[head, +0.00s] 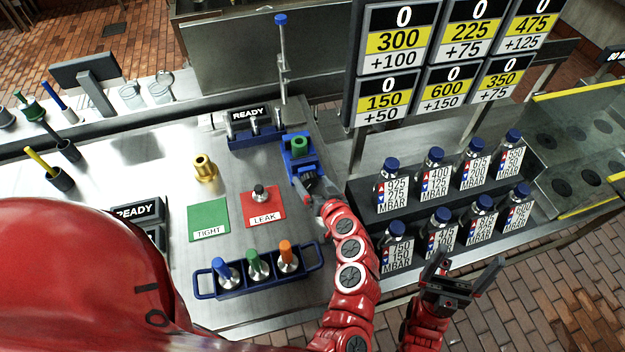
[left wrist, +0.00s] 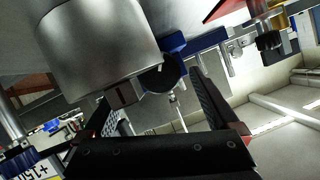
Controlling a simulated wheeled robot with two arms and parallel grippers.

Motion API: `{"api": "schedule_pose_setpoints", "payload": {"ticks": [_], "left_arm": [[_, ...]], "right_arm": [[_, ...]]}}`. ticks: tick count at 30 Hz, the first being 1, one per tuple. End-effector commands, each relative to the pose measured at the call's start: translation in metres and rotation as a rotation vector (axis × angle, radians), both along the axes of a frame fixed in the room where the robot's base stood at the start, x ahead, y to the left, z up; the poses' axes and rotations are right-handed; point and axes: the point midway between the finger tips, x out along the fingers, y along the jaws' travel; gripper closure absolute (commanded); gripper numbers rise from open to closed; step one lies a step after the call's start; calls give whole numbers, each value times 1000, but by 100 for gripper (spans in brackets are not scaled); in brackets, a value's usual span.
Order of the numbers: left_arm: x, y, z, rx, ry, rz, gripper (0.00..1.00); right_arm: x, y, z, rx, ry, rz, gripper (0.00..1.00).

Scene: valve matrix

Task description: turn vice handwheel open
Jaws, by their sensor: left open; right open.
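The blue vice (head: 297,162) stands on the bench with a green cylindrical part (head: 299,146) in its top. My left gripper (head: 305,187) is open at the near side of the vice and covers most of the handwheel area. In the left wrist view, a large grey metal cylinder (left wrist: 100,45) lies close in front of my open left fingers (left wrist: 160,108), with blue vice parts (left wrist: 176,48) behind it. I cannot tell whether this cylinder is the handwheel, or whether the fingers touch it. My right gripper (head: 445,277) is open and empty, right of the bench.
A blue rack (head: 258,278) with blue, green and orange-topped parts stands on the near bench. A dark part stands on the red LEAK pad (head: 264,206); the green TIGHT pad (head: 209,220) is bare. A brass part (head: 204,168) stands behind. Several labelled bottles (head: 393,195) stand right.

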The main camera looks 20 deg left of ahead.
Motion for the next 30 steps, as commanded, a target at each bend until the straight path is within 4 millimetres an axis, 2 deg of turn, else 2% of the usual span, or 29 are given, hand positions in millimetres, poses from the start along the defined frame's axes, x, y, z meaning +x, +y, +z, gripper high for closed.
{"api": "schedule_pose_setpoints", "payload": {"ticks": [11,25,30], "left_arm": [[5,4,-3,0,1,-1,6],[4,3,-3,0,1,-2,91],[4,4,-2,-8,-2,-2,92]], "right_arm": [[0,0,1,0,0,0,6],[0,0,1,0,0,0,6],[0,0,4,0,0,0,6]]}}
